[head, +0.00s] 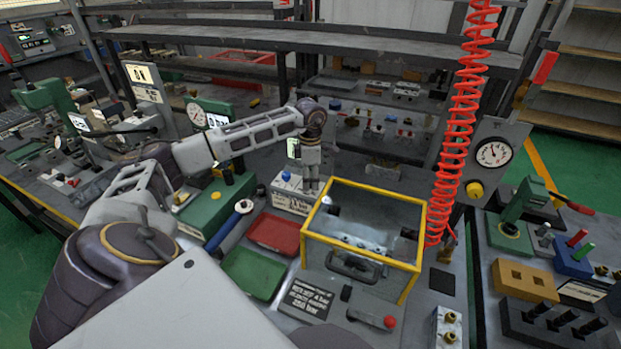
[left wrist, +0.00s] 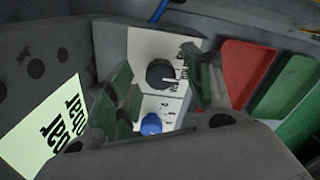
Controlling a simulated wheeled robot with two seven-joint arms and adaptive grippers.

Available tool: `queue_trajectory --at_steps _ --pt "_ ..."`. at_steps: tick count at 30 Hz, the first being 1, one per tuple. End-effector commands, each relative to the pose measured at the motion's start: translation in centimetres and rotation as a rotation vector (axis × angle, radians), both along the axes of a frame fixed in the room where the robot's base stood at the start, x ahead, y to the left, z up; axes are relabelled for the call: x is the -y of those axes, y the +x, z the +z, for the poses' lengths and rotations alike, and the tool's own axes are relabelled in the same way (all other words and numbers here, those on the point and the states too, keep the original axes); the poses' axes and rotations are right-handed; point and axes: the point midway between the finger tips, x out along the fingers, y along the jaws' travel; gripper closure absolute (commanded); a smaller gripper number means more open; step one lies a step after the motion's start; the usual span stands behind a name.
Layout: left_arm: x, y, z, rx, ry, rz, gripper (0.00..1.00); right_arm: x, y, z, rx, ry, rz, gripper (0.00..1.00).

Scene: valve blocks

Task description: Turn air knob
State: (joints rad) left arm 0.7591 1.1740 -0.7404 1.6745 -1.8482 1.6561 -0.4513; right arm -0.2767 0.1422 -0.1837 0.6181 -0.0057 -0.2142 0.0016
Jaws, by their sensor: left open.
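A grey-and-white valve block (head: 292,204) stands on the bench, left of the yellow-framed box. In the left wrist view its pale panel (left wrist: 143,45) carries a round black knob (left wrist: 162,74) and a blue knob (left wrist: 151,123). The blue knob also shows in the head view (head: 286,176). Which knob is the air knob is not clear from the labels. My left gripper (head: 311,187) points down over the block. In the left wrist view its open fingers (left wrist: 160,80) stand either side of the black knob, with no clear contact. My right gripper is out of view.
The yellow-framed clear box (head: 362,255) stands close to the right of my left gripper. A red tray (head: 273,233) and a green tray (head: 254,272) lie in front. A red coiled hose (head: 461,125) hangs at the right. A green box (head: 215,205) sits at the left.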

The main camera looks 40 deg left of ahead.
Motion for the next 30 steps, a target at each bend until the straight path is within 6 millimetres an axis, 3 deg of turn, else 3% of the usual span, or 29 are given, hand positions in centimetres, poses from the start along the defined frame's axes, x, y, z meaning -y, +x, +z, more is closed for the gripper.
queue_trajectory --at_steps 8,24,30 --pt "0.0 0.0 1.9 0.002 -0.001 0.000 0.49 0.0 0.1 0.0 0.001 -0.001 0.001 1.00" --pt "0.0 0.1 9.5 0.004 0.000 0.000 0.49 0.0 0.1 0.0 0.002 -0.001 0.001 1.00" --pt "0.0 0.1 11.3 0.002 -0.001 0.000 0.49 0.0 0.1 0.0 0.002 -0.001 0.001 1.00"
